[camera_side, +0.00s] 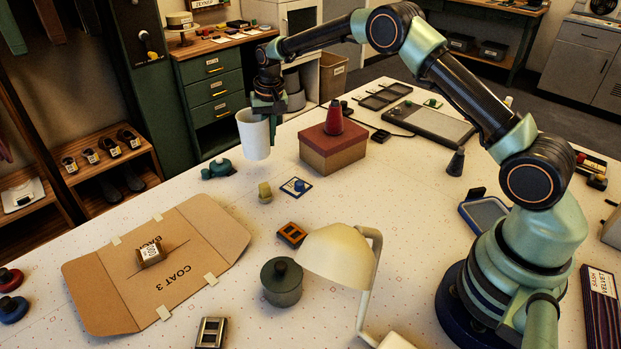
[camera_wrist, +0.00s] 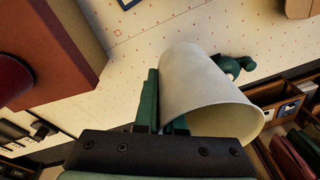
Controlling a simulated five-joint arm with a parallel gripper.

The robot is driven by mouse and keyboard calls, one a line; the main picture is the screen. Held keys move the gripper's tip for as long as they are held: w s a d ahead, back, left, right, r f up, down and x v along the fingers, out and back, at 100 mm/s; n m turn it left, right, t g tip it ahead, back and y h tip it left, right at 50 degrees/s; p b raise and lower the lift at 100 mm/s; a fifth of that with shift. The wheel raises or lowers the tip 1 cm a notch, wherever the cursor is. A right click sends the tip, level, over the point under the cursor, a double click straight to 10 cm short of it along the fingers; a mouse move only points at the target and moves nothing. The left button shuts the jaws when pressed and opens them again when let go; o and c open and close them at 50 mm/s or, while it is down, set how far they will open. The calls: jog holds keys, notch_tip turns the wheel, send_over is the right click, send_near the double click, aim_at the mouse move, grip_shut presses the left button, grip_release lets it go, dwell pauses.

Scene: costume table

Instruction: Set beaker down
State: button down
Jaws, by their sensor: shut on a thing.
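The beaker (camera_side: 254,136) is a white, tapered cup. In the side view it hangs from my gripper (camera_side: 268,104) near the far edge of the table (camera_side: 340,205), left of a red-brown box. It looks close to upright, and I cannot tell how high its base is. In the wrist view the beaker (camera_wrist: 205,95) fills the middle right, with its wide rim towards the camera. My gripper (camera_wrist: 165,115) is shut on the beaker's wall. One green finger shows along the beaker's left side; the other is mostly hidden by it.
A red-brown box (camera_side: 332,148) with a red cone (camera_side: 334,118) on top stands right of the beaker. A dark green object (camera_side: 217,169) lies just left of and nearer than it. A cream lamp (camera_side: 338,254) and a flattened cardboard pattern (camera_side: 200,235) are nearer.

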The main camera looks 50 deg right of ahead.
jog(key=shift+f, duration=2.55)
jog(key=shift+f, duration=0.1)
jog(key=c, duration=1)
grip_release()
